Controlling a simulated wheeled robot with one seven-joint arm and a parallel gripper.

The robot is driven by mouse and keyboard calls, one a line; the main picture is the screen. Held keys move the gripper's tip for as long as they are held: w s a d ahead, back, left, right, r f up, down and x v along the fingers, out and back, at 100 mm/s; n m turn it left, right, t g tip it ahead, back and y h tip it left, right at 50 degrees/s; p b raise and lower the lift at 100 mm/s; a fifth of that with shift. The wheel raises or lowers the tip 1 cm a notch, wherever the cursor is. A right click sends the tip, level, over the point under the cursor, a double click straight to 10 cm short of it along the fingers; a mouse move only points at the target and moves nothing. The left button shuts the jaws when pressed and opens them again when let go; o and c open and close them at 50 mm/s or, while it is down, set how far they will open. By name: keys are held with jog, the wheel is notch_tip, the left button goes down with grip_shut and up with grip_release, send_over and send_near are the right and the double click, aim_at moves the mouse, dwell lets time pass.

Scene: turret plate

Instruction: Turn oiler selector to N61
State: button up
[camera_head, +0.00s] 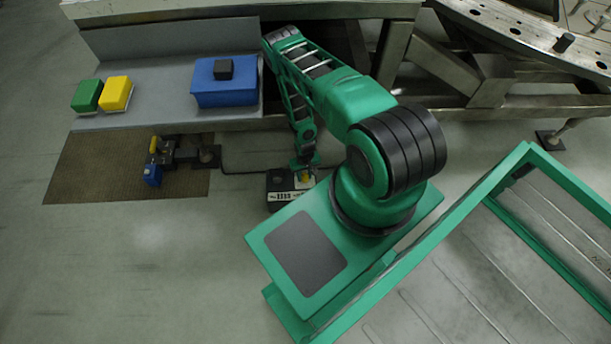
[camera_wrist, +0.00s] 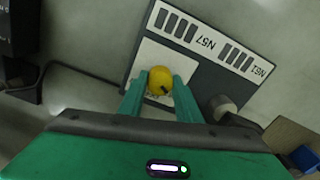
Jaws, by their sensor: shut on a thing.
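The oiler selector is a round yellow knob (camera_wrist: 160,77) with a small dark mark on its face, on a white plate of a dark panel (camera_wrist: 205,78). The panel carries the labels N57 (camera_wrist: 205,42) and N61 (camera_wrist: 260,71) beside rows of dark bars. Which label the mark points to, I cannot tell. My gripper (camera_wrist: 160,88) is shut on the yellow knob, one green finger on each side. In the head view the panel (camera_head: 284,197) is low by the bench, with my gripper (camera_head: 304,172) over it.
A grey cylinder (camera_wrist: 221,106) stands on the panel near my right finger. In the head view, a blue box (camera_head: 225,92), a yellow block (camera_head: 116,93) and a green block (camera_head: 87,95) sit on the bench. A dark fixture (camera_head: 178,153) stands on the brown mat (camera_head: 85,175).

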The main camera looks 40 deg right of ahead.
aim_at(305, 176)
jog(key=shift+s, duration=0.45)
jog(key=o, duration=0.8)
jog(key=shift+o, duration=1.4)
jog(key=shift+w, duration=0.2)
notch_tip(305, 176, up, 11)
jog(key=shift+f, duration=0.15)
jog(key=shift+w, duration=0.15)
